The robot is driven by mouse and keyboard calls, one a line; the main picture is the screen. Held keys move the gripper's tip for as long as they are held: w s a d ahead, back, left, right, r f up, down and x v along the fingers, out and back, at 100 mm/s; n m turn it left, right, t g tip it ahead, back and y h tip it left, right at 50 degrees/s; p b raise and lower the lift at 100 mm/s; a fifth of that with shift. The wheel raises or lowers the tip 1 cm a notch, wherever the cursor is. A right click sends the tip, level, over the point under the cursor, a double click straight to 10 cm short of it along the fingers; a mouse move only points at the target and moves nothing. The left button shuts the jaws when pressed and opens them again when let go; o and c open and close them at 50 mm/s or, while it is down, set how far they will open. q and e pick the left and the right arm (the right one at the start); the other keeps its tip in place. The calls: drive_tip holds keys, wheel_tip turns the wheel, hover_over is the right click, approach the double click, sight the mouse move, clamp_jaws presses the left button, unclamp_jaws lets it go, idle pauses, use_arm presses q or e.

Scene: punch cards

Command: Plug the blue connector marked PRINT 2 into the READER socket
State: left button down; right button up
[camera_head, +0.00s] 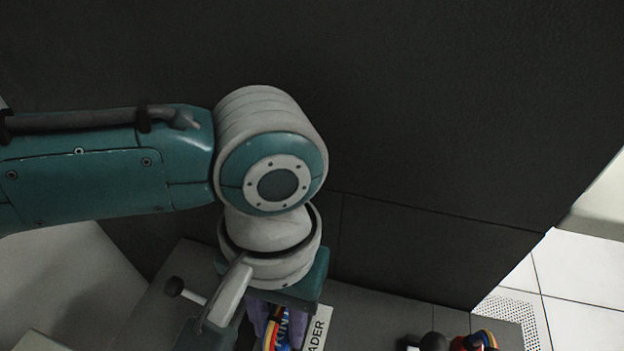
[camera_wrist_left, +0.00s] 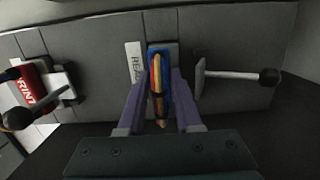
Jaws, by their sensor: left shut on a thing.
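The blue connector (camera_wrist_left: 152,60) with its bundle of coloured wires is between the purple fingers of my left gripper (camera_wrist_left: 160,77), which is shut on it. In the head view the blue connector (camera_head: 283,326) shows only in part under my wrist, with a few white letters in sight, and my left gripper (camera_head: 277,322) is mostly hidden. The connector is at the grey panel, beside the white READER label (camera_wrist_left: 134,64), partly covered; it also shows in the head view (camera_head: 318,329). The socket is hidden behind the connector, so I cannot tell how far in it sits. My right gripper is out of view.
A lever with a black knob (camera_wrist_left: 268,77) stands right of the connector in the wrist view. At the left there, a red connector marked PRINT (camera_wrist_left: 29,88) sits near another black knob (camera_wrist_left: 16,118). A dark wall (camera_head: 430,110) rises behind the panel (camera_head: 375,312).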

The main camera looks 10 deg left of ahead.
use_arm(q)
drive_tip(key=shift+f, duration=0.15)
drive_tip(key=c, duration=0.5)
unclamp_jaws()
